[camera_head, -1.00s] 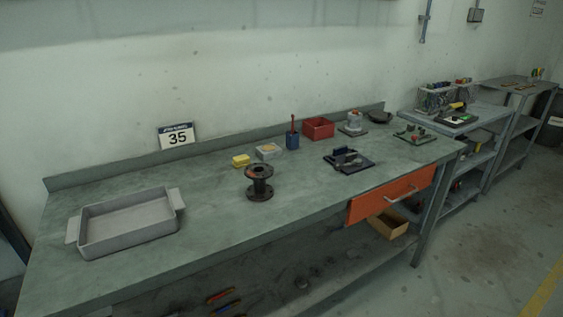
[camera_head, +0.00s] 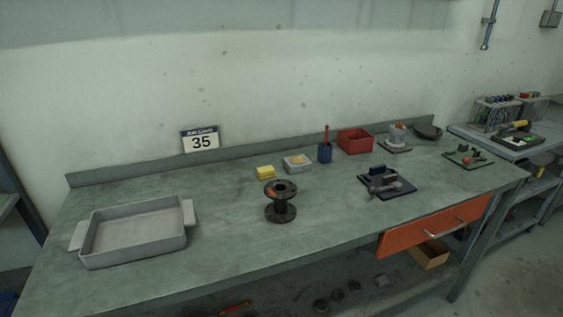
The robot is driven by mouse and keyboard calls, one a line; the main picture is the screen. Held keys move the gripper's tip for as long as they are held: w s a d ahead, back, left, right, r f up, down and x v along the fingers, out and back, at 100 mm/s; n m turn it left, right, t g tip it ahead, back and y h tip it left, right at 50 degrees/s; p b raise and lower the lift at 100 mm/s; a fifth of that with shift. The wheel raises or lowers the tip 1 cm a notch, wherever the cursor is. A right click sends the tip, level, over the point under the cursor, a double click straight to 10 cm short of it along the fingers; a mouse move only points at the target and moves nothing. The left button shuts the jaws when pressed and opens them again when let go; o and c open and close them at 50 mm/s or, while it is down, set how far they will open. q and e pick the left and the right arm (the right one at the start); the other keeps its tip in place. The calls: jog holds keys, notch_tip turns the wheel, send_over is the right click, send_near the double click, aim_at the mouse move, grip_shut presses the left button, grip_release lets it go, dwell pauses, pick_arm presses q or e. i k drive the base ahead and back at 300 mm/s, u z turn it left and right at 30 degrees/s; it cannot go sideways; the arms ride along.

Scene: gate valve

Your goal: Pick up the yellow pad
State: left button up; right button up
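The yellow pad (camera_head: 265,172) is a small yellow block lying on the grey-green workbench (camera_head: 150,284), towards its back edge. It sits just left of a small light-grey container (camera_head: 297,163) and behind the dark flanged spool (camera_head: 280,202). Nothing covers it. Neither of my grippers shows in the head view.
An empty grey tray (camera_head: 134,232) with side handles is at the bench's left. A blue holder (camera_head: 324,153), a red bin (camera_head: 355,141) and a dark plate with parts (camera_head: 386,183) stand to the right. An orange drawer (camera_head: 432,229) is at the front right. The bench's front middle is clear.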

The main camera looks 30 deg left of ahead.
aim_at(267, 171)
jog(key=i, duration=0.5)
jog(key=u, duration=0.85)
